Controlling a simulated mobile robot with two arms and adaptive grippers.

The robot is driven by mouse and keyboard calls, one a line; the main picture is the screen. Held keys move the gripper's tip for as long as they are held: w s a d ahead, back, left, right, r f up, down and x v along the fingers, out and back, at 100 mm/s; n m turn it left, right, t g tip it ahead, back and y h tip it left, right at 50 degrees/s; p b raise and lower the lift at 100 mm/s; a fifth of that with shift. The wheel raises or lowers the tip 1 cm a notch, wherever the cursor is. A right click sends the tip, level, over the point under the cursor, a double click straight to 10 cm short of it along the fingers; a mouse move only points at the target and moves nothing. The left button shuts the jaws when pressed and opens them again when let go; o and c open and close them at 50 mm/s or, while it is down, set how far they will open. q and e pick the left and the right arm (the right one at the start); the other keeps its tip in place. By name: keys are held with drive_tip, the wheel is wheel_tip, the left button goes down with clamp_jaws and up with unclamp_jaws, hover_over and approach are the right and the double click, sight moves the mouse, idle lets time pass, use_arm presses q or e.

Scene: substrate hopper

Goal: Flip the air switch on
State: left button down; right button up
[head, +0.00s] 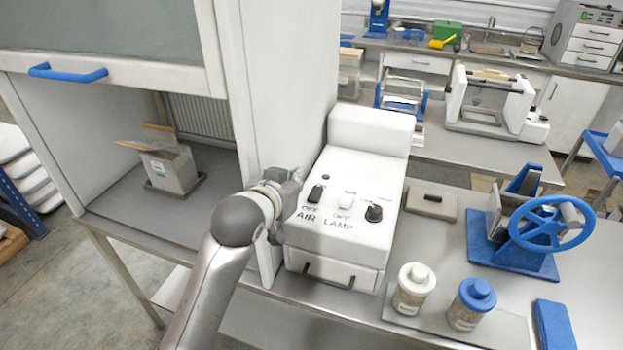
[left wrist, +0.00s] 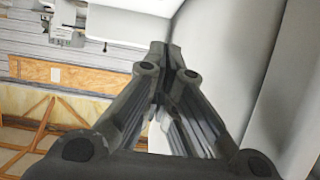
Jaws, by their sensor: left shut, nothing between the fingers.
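The white control box (head: 352,165) stands beside the hood, with its sloped panel facing up. The black air switch (head: 316,194) sits at the panel's left, above the printed words OFF and AIR. Which way its rocker is tipped is too small to tell. My left gripper (head: 296,175) is at the box's left edge, just left of the air switch and apart from it. In the left wrist view its fingers (left wrist: 168,52) meet at the tips, shut and empty. The switch cannot be made out in that view. My right gripper is not in view.
The hood's side wall (head: 275,80) rises close behind my left gripper. Two jars (head: 413,290) (head: 471,303) and a blue handwheel device (head: 545,225) stand to the right.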

use_arm(q)
drive_tip(key=p+x, duration=0.1)
drive_tip(key=x, duration=0.3)
drive_tip(key=p, duration=0.2)
hover_over(311, 193)
drive_tip(key=s, duration=0.1)
wheel_tip(311, 193, down, 2)
drive_tip(key=shift+s+a+f, duration=0.1)
drive_tip(key=shift+s+a, duration=0.05)
drive_tip(key=shift+w+f+p, duration=0.2)
drive_tip(key=shift+f, duration=0.3)
drive_tip(key=shift+w+f+p, duration=0.2)
drive_tip(key=shift+f, duration=0.3)
drive_tip(key=shift+w+d+f, duration=0.1)
drive_tip(key=shift+w+f, duration=0.05)
drive_tip(key=shift+f, duration=0.25)
drive_tip(key=shift+w+d+f, duration=0.1)
drive_tip(key=shift+w+f, duration=0.05)
drive_tip(key=shift+f, duration=0.3)
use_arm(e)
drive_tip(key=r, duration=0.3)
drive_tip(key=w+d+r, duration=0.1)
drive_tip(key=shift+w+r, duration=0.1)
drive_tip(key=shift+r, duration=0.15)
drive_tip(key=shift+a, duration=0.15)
